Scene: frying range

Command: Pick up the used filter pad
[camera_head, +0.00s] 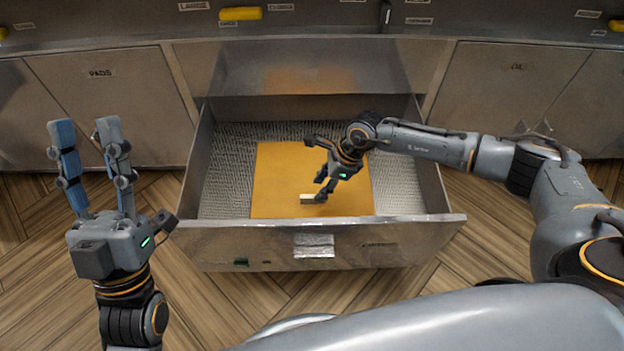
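A flat orange-yellow square pad (275,190), which looks like the used filter pad, lies inside an open metal drawer (235,243). My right gripper (318,192) reaches down into the drawer over the pad's right half. A small pale piece (310,199) shows at its fingertips; I cannot tell whether it is a fingertip or a separate thing. The fingers overlap in this view, so their opening and any contact with the pad are unclear. My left gripper (84,125) is open and empty, fingers upward, left of the drawer.
The drawer has a mesh-like lining (230,170) and a front pull (314,245). Closed cabinet doors (110,105) flank it, with a labelled counter front above bearing a yellow handle (240,13). Wood floor (40,240) is clear at the left.

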